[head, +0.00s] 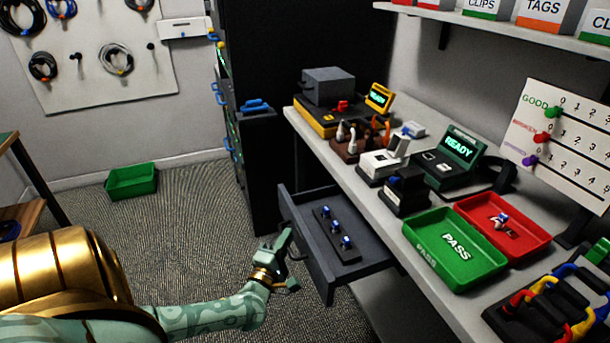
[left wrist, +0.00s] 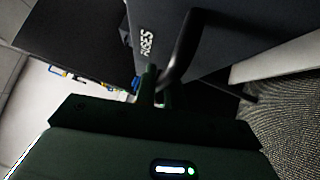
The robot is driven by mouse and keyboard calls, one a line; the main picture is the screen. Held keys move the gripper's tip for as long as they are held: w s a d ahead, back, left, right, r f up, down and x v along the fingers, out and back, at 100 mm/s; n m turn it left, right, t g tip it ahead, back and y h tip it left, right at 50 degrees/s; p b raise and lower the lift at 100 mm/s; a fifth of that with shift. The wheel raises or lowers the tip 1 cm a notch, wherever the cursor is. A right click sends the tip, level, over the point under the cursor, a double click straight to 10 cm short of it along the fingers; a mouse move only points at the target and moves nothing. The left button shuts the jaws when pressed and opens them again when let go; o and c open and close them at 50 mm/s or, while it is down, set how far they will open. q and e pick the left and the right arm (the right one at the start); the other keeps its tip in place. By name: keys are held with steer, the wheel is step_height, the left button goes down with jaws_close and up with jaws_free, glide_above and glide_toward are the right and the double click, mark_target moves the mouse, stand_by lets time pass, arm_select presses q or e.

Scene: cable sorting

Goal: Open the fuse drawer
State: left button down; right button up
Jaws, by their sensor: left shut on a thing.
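The fuse drawer (head: 365,250) stands pulled out from under the workbench, with its inside in plain view. A dark strip holding three blue-topped fuses (head: 334,228) lies in it. My left gripper (head: 285,244) is at the drawer's front panel. In the left wrist view, its fingers (left wrist: 159,92) are shut on the dark bar handle (left wrist: 181,48) of the drawer. The front (left wrist: 222,45) carries white lettering that reads "FUSES". My right gripper is in neither view.
On the workbench above the drawer are a green PASS tray (head: 455,249), a red tray (head: 530,249) and a tester reading READY (head: 452,160). A dark cabinet (head: 262,160) stands behind the drawer. A green bin (head: 132,181) lies on the carpet.

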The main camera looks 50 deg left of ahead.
arm_select(q)
steer(key=shift+s+a+f+p, duration=0.15)
steer(key=shift+s+a, duration=0.15)
steer(key=shift+s, duration=0.45)
steer(key=shift+s+a+r+p, duration=0.15)
steer(key=shift+s+a, duration=0.1)
steer(key=shift+s, duration=0.45)
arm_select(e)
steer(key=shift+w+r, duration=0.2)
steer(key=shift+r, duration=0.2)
arm_select(q)
steer(key=shift+f, duration=0.1)
steer(key=c, duration=1.8)
jaws_free()
steer(key=shift+o, duration=0.2)
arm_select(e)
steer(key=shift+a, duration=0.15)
